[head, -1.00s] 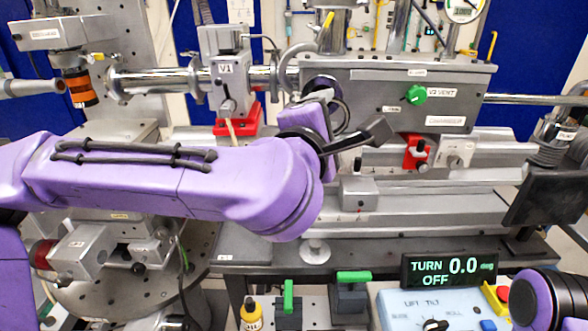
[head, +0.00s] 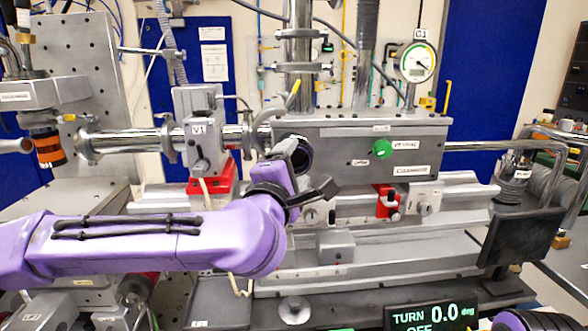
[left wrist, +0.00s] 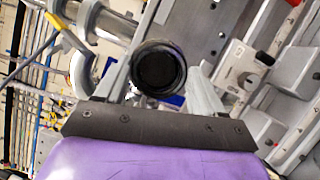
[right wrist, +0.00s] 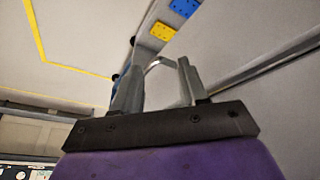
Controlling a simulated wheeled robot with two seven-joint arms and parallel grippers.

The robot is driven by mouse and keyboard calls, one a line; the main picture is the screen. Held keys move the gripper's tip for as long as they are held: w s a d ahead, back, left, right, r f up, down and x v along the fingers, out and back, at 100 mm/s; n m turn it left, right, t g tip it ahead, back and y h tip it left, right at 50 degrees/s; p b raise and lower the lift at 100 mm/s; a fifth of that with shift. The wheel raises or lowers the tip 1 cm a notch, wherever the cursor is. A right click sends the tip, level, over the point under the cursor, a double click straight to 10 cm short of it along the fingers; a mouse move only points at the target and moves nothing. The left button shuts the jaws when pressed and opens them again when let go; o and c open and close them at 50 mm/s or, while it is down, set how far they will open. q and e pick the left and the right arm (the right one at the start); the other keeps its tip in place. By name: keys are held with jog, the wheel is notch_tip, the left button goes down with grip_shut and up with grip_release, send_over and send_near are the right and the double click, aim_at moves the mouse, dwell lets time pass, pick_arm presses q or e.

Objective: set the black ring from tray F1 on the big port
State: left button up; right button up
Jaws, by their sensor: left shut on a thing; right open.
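My left gripper (head: 290,172) is at the front of the grey chamber box, beside the big port (head: 303,153), a dark round opening. In the left wrist view its two fingers (left wrist: 160,82) stand either side of a dark round rim, which looks like the black ring (left wrist: 160,93), and are shut on it. The ring lines up with the dark port opening; I cannot tell whether it touches the port or is just in front of it. My right gripper (right wrist: 158,85) is open and empty, away from the chamber. I cannot make out tray F1.
Valve V1 (head: 201,140) and its steel pipe lie left of the chamber (head: 380,160). Below are a rail bench and the turn display (head: 430,317). Right of the chamber stands a dark plate (head: 523,235).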

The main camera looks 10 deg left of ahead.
pick_arm(q)
jog(key=shift+w+a, duration=0.15)
jog(key=shift+w, duration=0.45)
dwell(0.7)
jog(key=o, duration=1.1)
jog(key=shift+s, duration=0.1)
